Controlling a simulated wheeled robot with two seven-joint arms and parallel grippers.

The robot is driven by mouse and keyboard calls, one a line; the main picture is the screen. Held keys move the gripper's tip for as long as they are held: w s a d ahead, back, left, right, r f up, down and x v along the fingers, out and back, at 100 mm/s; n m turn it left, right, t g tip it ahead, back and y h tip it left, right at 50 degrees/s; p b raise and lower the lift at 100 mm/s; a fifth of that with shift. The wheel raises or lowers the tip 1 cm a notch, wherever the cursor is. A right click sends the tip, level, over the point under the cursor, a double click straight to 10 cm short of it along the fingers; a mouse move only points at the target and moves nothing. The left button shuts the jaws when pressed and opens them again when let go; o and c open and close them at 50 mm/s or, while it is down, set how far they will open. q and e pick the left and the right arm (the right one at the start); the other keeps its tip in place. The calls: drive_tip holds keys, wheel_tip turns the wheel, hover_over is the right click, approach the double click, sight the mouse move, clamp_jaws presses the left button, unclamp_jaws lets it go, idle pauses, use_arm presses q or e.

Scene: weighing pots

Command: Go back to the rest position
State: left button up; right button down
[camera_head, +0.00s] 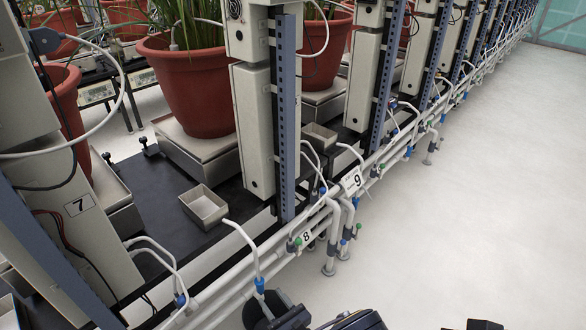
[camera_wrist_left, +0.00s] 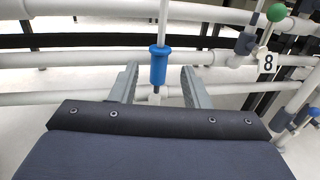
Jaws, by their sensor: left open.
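My left gripper (camera_head: 268,306) is low in the head view, partly cut off by the bottom edge, near the white pipe rail. In the left wrist view its two grey fingers (camera_wrist_left: 160,84) are spread apart and hold nothing. A white hose with a blue connector (camera_wrist_left: 158,66) stands upright between the fingers in that view, with space on both sides. The blue connector (camera_head: 260,285) also shows just above the gripper in the head view. My right gripper cannot be made out.
White pipes (camera_head: 238,284) with hoses and valves run along the bench front. A small square tray (camera_head: 204,207) sits on the black bench. A potted plant (camera_head: 191,84) stands on a scale behind it. Number plates 7, 8 and 9 show. The pale floor (camera_head: 480,190) at right is clear.

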use_arm(q)
drive_tip(key=s+a+r+n+g+h, duration=0.2)
drive_tip(key=s+a+r+n+g, duration=0.25)
drive_tip(key=r+n+g, duration=0.3)
drive_tip(key=s+a+r+n+g+h, duration=0.2)
drive_tip(key=s+a+r+n+g, duration=0.1)
drive_tip(key=a+r+n+g, duration=0.45)
drive_tip(key=s+r+n+t+h, duration=0.7)
drive_tip(key=s+r+n+h, duration=0.5)
drive_tip(key=s+r+n, duration=0.4)
wheel_tip(320, 180, up, 33)
drive_tip(key=w+m+p, duration=0.1)
drive_tip(key=p, duration=3.1)
drive_tip(key=shift+w+d+r+m+p, duration=0.15)
drive_tip(key=shift+w+d+m+p, duration=0.15)
drive_tip(key=shift+d+p, duration=0.1)
